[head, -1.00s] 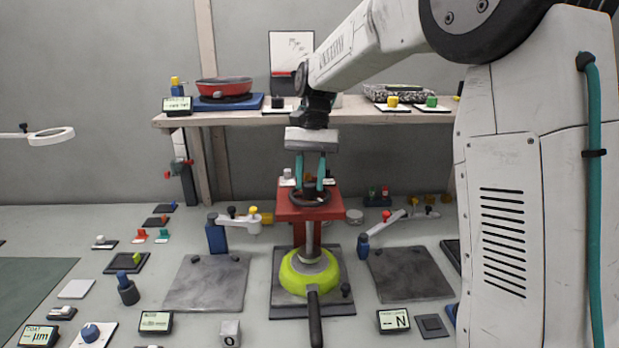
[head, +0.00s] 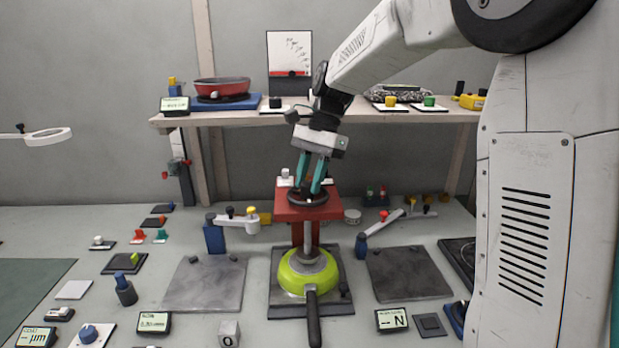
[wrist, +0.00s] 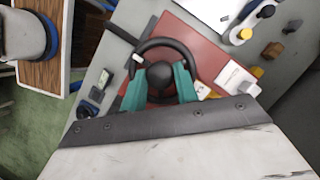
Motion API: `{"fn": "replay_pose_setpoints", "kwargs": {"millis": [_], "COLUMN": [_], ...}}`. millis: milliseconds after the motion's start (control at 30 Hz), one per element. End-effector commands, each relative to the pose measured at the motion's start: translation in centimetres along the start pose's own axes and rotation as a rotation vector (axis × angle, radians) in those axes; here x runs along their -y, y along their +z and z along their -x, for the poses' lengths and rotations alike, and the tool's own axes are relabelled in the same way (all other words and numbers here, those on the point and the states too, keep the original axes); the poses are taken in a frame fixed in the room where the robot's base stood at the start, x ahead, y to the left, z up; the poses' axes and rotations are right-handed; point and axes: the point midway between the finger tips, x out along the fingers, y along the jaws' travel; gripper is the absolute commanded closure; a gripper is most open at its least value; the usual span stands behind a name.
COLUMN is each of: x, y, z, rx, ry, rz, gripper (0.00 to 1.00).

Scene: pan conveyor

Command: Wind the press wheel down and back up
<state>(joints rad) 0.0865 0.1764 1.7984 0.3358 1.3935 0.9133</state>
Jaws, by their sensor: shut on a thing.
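The black press wheel (head: 299,199) lies flat on top of the red press (head: 322,211). It also shows in the wrist view (wrist: 183,48), with a dark hub at its centre and a small pale-tipped part on its rim. My gripper (head: 308,191) comes down on the wheel from above, tilted, with its two teal fingers at the middle of the wheel. In the wrist view the fingers (wrist: 160,88) are on either side of the hub, closed on it. Below the wheel, the press's grey ram reaches down to the lime-green pan (head: 292,281), whose black handle points toward me.
A grey plate (head: 206,285) lies left of the pan and another (head: 411,274) lies right. A lever fixture (head: 215,237) stands left of the press. A wooden shelf (head: 240,115) runs behind, bearing a red pan (head: 222,90). Small displays and knobs line the bench front.

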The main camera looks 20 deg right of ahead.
Motion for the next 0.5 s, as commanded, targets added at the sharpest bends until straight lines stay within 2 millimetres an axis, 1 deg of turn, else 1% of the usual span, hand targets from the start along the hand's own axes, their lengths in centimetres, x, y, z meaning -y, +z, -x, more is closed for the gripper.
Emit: {"fn": "replay_pose_setpoints", "kwargs": {"millis": [367, 400, 433, 467, 500], "x": [0.03, 0.02, 0.02, 0.02, 0.02], "y": [-0.01, -0.01, -0.01, -0.01, -0.01], "z": [0.02, 0.02, 0.01, 0.01, 0.01], "rx": [-0.001, -0.001, -0.001, -0.001, 0.000], "ry": [-0.002, -0.002, -0.002, -0.002, -0.002], "rz": [-0.003, -0.002, -0.002, -0.002, -0.002], "gripper": [0.93, 0.59, 0.51, 0.48, 0.48]}}
